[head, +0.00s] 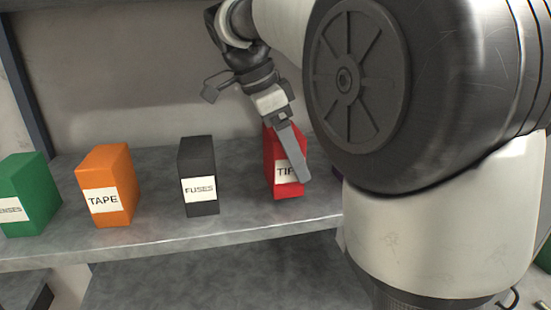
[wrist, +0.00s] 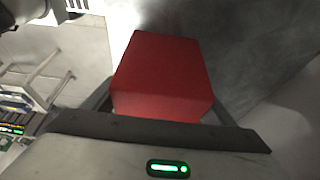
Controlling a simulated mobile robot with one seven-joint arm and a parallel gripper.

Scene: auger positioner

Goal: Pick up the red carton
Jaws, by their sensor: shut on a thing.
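The red carton (head: 271,179) stands upright on the grey shelf in the head view, with a white label partly reading "TIE" or similar. My gripper (head: 297,168) reaches down over it, and one finger crosses the label. The finger and my arm hide part of the carton. In the wrist view the red carton (wrist: 163,75) sits between the two fingers (wrist: 160,108), which are shut on it. In the head view its base appears to be at shelf level; I cannot tell any gap.
A black FUSES carton (head: 198,165), an orange TAPE carton (head: 108,165) and a green carton (head: 30,190) stand in a row to the left on the grey shelf (head: 165,230). A dark carton is mostly hidden behind my arm at right. The shelf's back wall (head: 120,80) is close behind.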

